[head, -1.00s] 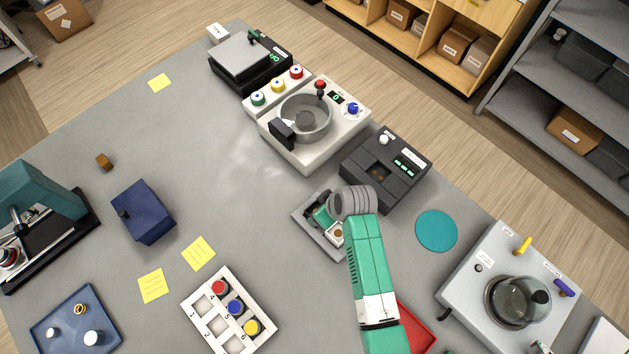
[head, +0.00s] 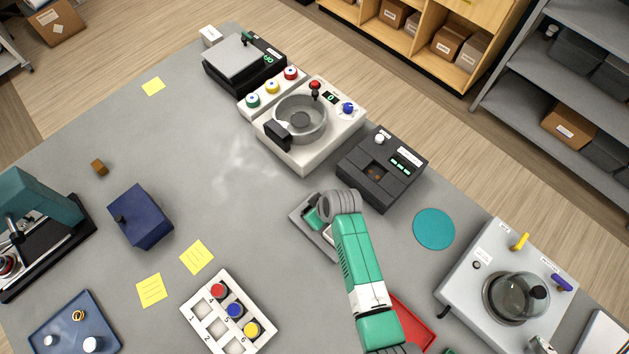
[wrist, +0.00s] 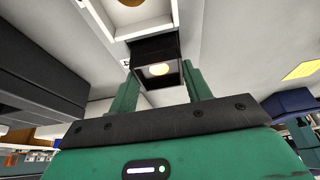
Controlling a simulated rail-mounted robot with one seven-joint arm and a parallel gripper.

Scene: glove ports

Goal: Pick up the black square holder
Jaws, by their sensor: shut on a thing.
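The black square holder (wrist: 152,48) shows in the wrist view as a dark square frame with a pale yellow round spot in it. It sits between the two green fingers of my gripper (wrist: 162,76), which is shut on it. In the head view my gripper (head: 316,217) is mostly hidden under my wrist, over the grey tray (head: 308,232). The holder itself cannot be made out there. Whether it is clear of the tray cannot be told.
A white square holder (wrist: 140,28) is just beyond the black one. A dark grey device (head: 372,178) stands right of the tray, with a teal disc (head: 434,229) beyond. A red tray (head: 413,322) lies near my arm. Bare table lies left of the grey tray.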

